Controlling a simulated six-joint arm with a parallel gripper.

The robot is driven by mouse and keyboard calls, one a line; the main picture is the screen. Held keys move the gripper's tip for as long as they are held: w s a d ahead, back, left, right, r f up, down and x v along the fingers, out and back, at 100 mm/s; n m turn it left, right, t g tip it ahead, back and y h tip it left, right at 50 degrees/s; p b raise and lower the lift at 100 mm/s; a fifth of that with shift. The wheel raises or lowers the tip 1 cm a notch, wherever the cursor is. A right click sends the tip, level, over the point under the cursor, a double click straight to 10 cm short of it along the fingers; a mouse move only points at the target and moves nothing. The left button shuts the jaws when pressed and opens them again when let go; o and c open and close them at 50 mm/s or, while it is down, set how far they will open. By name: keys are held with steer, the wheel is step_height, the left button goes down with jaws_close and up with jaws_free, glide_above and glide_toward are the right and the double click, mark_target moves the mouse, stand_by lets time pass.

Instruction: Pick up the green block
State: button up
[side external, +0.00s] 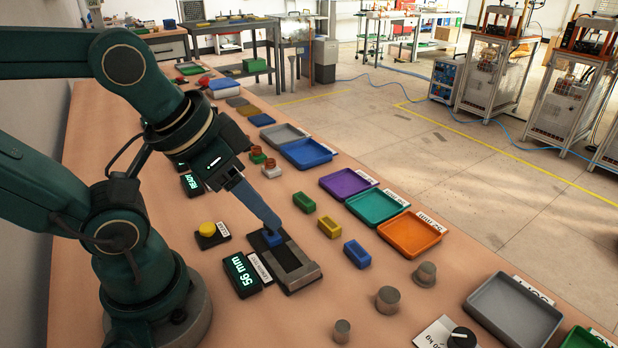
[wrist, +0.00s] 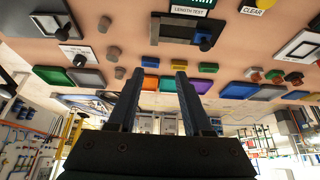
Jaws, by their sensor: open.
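The green block (side external: 304,202) lies on the table just right of the length-test fixture (side external: 301,273). It also shows in the wrist view (wrist: 208,67), to the right of the fingertips. My gripper (side external: 272,225) appears in front of the fixture in the side view, left of the green block and apart from it; its height is hard to tell. In the wrist view my gripper (wrist: 162,72) is open, with nothing held between its two fingers. The green block is not hidden in either view.
A yellow block (side external: 329,228) and a blue block (side external: 357,254) lie in a row with the green one. Purple (side external: 348,183), teal (side external: 377,206) and orange (side external: 411,234) trays stand to the right. A blue piece (side external: 271,239) sits at the fixture. Grey cylinders (side external: 388,299) stand in front.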

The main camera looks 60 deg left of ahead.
steer(key=shift+o, duration=1.2)
steer(key=w+a+r+n+y, duration=0.1)
steer(key=w+a+r+n, duration=0.25)
steer(key=n, duration=0.45)
steer(key=n+g+y, duration=0.4)
steer(key=n+g, duration=0.2)
steer(key=n, duration=0.5)
glide_above(304, 199)
steer(key=d, duration=0.2)
steer(key=f, duration=1.4)
steer(key=shift+w+d, duration=0.2)
steer(key=shift+x, duration=2.6)
